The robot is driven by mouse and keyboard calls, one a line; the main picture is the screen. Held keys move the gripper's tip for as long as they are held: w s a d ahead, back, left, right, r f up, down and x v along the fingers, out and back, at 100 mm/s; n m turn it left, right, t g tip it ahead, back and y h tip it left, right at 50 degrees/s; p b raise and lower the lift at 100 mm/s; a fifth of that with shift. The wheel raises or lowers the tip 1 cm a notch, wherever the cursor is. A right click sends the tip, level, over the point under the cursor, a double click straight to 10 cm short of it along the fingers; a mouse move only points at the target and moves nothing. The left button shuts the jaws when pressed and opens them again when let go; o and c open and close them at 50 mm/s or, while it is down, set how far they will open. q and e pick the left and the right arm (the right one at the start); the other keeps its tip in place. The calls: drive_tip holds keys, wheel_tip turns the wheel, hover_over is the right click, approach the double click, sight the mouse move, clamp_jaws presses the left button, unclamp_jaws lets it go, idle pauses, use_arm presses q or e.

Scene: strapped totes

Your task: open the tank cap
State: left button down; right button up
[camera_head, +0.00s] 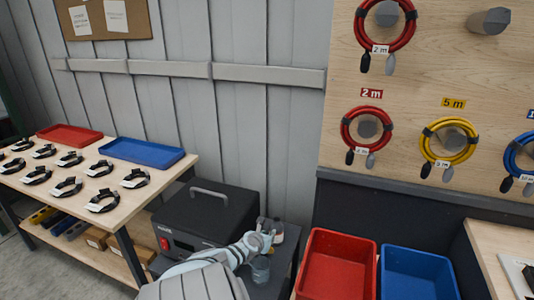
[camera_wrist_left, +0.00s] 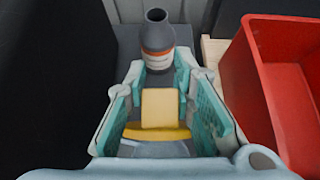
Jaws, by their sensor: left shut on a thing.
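My left gripper (camera_head: 263,240) reaches in over the small dark stand beside the black machine. In the left wrist view its teal-padded fingers (camera_wrist_left: 160,85) stand on both sides of a yellow block (camera_wrist_left: 158,108), with a yellow band (camera_wrist_left: 156,133) below it. The yellow piece appears to be the cap, held between the pads. A grey, clear-looking round part (camera_wrist_left: 155,150) shows under it, partly hidden. A small clear jar-like vessel (camera_head: 261,269) stands just below the gripper in the head view. My right gripper is out of view.
A dark-necked bottle with an orange band (camera_wrist_left: 157,38) stands just beyond the fingertips. The black machine (camera_head: 205,215) is to the left. A red bin (camera_head: 338,237) and a blue bin (camera_head: 418,262) are to the right. A table with cable coils (camera_head: 82,200) stands at far left.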

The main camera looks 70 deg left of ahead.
use_arm(q)
drive_tip(key=shift+d+f, duration=0.1)
idle(0.3)
drive_tip(key=c, duration=1.8)
unclamp_jaws()
drive_tip(key=o, duration=0.5)
drive_tip(key=shift+w+f, duration=0.1)
